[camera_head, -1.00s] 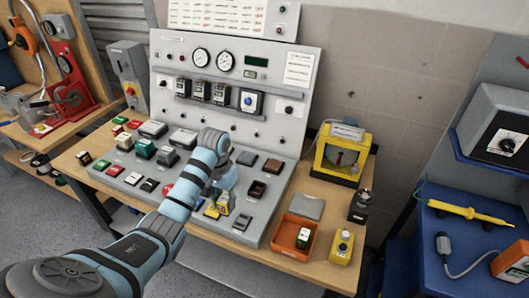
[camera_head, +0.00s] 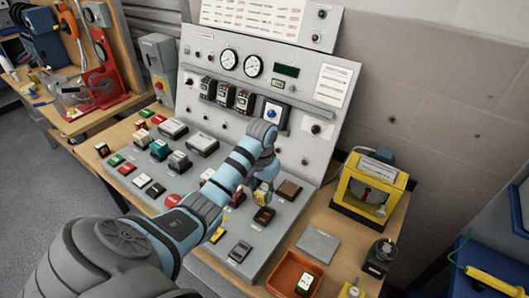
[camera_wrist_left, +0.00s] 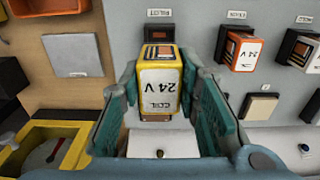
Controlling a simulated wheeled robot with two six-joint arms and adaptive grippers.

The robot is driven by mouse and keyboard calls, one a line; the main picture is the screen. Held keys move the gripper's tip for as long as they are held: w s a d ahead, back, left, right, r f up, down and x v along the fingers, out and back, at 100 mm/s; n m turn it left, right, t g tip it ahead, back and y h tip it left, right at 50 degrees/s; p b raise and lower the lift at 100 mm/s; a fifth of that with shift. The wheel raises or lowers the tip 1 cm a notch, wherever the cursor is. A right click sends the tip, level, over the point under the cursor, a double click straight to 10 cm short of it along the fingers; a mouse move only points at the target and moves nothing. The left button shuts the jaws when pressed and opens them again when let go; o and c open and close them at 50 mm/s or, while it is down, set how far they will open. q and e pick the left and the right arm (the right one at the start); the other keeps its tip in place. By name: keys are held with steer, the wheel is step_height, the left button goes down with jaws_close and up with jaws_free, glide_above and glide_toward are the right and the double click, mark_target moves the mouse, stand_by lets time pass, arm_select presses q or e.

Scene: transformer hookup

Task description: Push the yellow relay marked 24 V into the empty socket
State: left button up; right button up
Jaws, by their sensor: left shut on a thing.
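The yellow relay (camera_wrist_left: 158,85), its white label reading 24 V, is between the two teal fingers of my left gripper (camera_wrist_left: 168,115), shut on it. In the head view the gripper (camera_head: 262,188) is over the right part of the sloping grey board, the relay (camera_head: 261,199) below it. A dark socket (camera_wrist_left: 158,32) labelled PILOT shows just past the relay in the wrist view, partly covered by it. In the head view this looks like the dark socket (camera_head: 264,215) beside the gripper. I cannot tell whether relay and socket touch. My right gripper is out of view.
An orange relay (camera_wrist_left: 242,52) and a black one (camera_wrist_left: 300,47) stand close beside the socket. A yellow-framed meter (camera_head: 371,187), a grey plate (camera_head: 317,243) and an orange bin (camera_head: 293,274) are on the table at right. The upright panel (camera_head: 290,95) stands behind.

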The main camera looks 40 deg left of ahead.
arm_select(q)
steer(key=shift+f, duration=0.2)
steer(key=f+b, duration=0.1)
steer(key=f, duration=0.1)
steer(key=w+f+b, duration=0.1)
steer(key=f, duration=0.1)
steer(key=shift+f, duration=0.35)
steer(key=shift+s+f, duration=0.1)
steer(key=shift+f, duration=0.3)
steer(key=shift+s+f+b, duration=0.15)
steer(key=shift+f+b, duration=0.05)
steer(key=shift+b, duration=0.1)
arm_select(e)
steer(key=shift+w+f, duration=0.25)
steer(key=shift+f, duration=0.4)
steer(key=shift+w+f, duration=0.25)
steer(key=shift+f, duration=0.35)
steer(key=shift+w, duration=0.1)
